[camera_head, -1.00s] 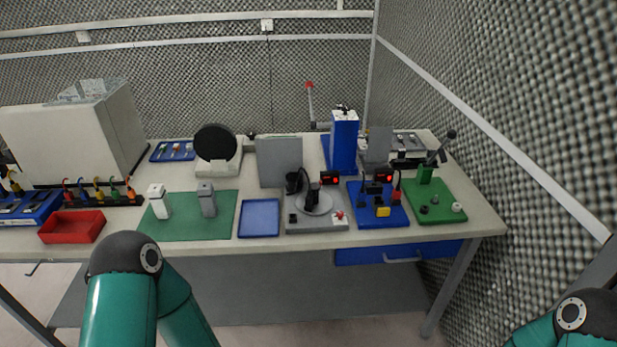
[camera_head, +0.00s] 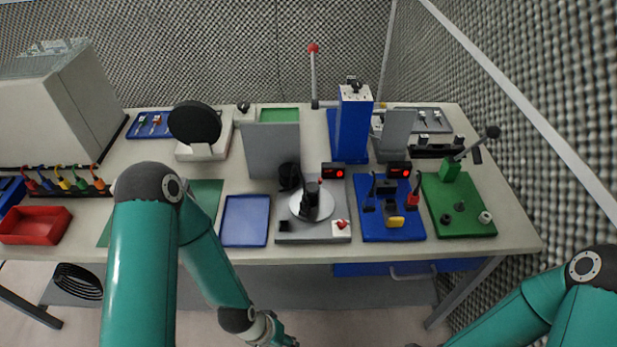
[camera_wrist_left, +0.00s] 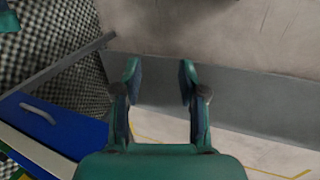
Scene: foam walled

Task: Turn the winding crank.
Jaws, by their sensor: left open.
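My left gripper (camera_wrist_left: 160,72) is open and empty in the left wrist view, with bare floor and a grey panel beyond it. In the head view my left wrist hangs in front of the bench's front edge, low in the picture. My right arm comes in at lower right and its gripper is out of view. I cannot tell for sure which part is the winding crank.
A blue board (camera_head: 375,228) with small parts sits between the grey unit and the green base (camera_head: 468,222). A blue tray (camera_head: 245,220) and a red bin (camera_head: 35,226) lie to the left. The blue column (camera_head: 352,125) stands tall behind. A foam wall borders the right side.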

